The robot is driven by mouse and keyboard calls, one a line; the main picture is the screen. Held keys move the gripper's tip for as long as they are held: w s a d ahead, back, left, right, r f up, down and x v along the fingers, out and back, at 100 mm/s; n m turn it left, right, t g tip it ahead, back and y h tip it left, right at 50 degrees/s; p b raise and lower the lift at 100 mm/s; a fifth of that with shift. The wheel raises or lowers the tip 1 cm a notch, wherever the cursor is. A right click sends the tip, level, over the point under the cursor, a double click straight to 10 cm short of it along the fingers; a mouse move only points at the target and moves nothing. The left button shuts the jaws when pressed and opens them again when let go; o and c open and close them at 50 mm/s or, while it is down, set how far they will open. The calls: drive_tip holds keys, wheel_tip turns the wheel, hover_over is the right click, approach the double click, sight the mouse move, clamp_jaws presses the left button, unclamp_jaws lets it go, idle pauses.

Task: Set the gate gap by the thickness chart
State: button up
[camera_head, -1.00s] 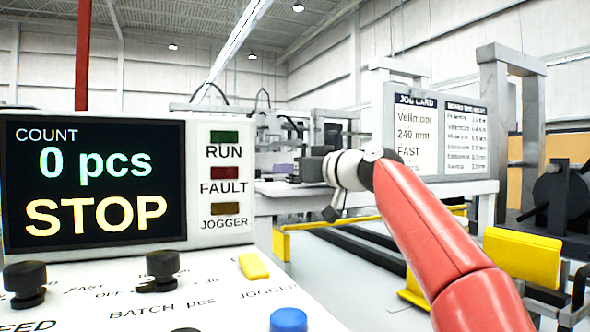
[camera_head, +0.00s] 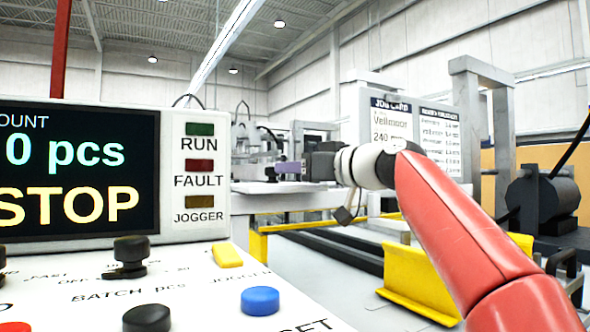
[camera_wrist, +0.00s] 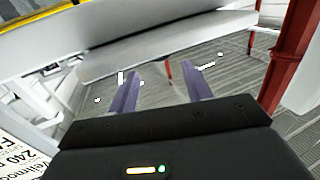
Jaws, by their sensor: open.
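My gripper (camera_head: 290,168) is stretched out at mid-height in the head view, its purple fingers pointing left. In the wrist view the two purple fingers (camera_wrist: 165,88) stand apart with nothing between them, over floor and a white machine part. The job card (camera_head: 392,125) stands behind my arm; it reads Vellmoor and 240 mm, its lower part covered by my arm. The thickness chart (camera_head: 440,140) is beside it, its small rows too blurred to read. I cannot make out the gate or its adjuster.
The control panel (camera_head: 180,290) fills the lower left, with knobs, a yellow button (camera_head: 227,256) and a blue button (camera_head: 260,300). Its display (camera_head: 75,170) reads 0 pcs and STOP. Yellow guards (camera_head: 420,280) and a dark motor-like drum (camera_head: 545,197) stand at the right.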

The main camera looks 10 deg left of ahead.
sight(272, 168)
drive_tip(key=shift+m+t+h, duration=0.5)
drive_tip(key=shift+t+h, duration=0.1)
drive_tip(key=shift+h, duration=0.1)
drive_tip(key=a+p, duration=0.1)
drive_tip(key=a+r+p, duration=0.1)
drive_tip(key=p, duration=0.1)
drive_tip(key=s+a+p, duration=0.1)
drive_tip(key=a, duration=0.1)
drive_tip(key=shift+r, duration=0.2)
drive_tip(key=shift+s+m+t+h+p, duration=0.15)
drive_tip(key=shift+m+t+h+p, duration=0.2)
drive_tip(key=shift+p, duration=0.5)
drive_tip(key=shift+s+d+m+t+h+p, duration=0.15)
drive_tip(key=shift+m+t+h+p, duration=0.2)
drive_tip(key=shift+p, duration=0.3)
drive_tip(key=shift+s+d+f+m+t+h+p, duration=0.15)
drive_tip(key=shift+d+f+m+t+h+p, duration=0.2)
drive_tip(key=shift+d+m+t+h+p, duration=0.3)
drive_tip(key=shift+d+f, duration=0.15)
drive_tip(key=shift+d, duration=0.15)
drive_tip(key=shift+w+a+f+p, duration=0.1)
drive_tip(key=shift+w+p, duration=0.15)
drive_tip(key=shift+p, duration=0.05)
drive_tip(key=p+x, duration=0.2)
drive_tip(key=x, duration=0.5)
drive_tip(key=shift+w, duration=0.15)
